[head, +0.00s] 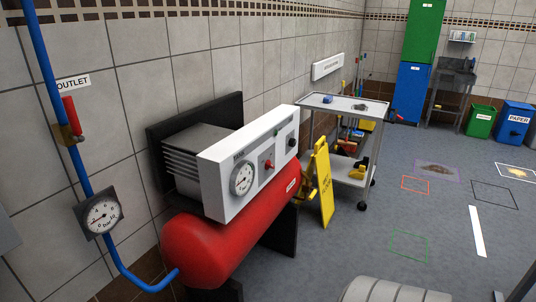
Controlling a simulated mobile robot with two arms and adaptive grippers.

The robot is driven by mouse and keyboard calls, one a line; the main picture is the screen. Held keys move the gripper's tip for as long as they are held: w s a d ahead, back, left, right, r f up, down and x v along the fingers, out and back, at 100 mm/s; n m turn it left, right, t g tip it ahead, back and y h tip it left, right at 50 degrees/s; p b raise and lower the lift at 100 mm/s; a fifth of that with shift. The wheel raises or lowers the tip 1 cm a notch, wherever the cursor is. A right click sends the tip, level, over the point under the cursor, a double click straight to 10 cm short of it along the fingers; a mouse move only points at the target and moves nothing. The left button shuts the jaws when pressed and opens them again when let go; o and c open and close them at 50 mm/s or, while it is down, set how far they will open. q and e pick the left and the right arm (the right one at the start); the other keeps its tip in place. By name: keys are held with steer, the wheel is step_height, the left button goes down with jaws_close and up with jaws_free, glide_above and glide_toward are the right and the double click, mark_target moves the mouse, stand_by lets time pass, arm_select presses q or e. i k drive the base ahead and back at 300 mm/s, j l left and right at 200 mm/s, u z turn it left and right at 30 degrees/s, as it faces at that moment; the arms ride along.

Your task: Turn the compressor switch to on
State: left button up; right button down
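The compressor has a red tank (215,248) and a white control panel (214,160) on top, near the left wall. The panel carries a round gauge (243,178), a small red switch (268,165) on a light plate, a small dark green round part (276,133) and a black knob (291,142). The labels by these controls are too small to read, and I cannot tell which position the switch is in. Neither of my grippers is in view, and nothing touches the panel.
A blue pipe (103,220) with a red-handled valve (72,122) and a gauge (101,213) runs at left. A yellow folding sign (324,186) and a grey trolley (340,104) stand beyond the compressor. The floor to the right is mostly clear.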

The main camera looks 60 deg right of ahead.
mark_target(268, 164)
steer(key=z, duration=1.75)
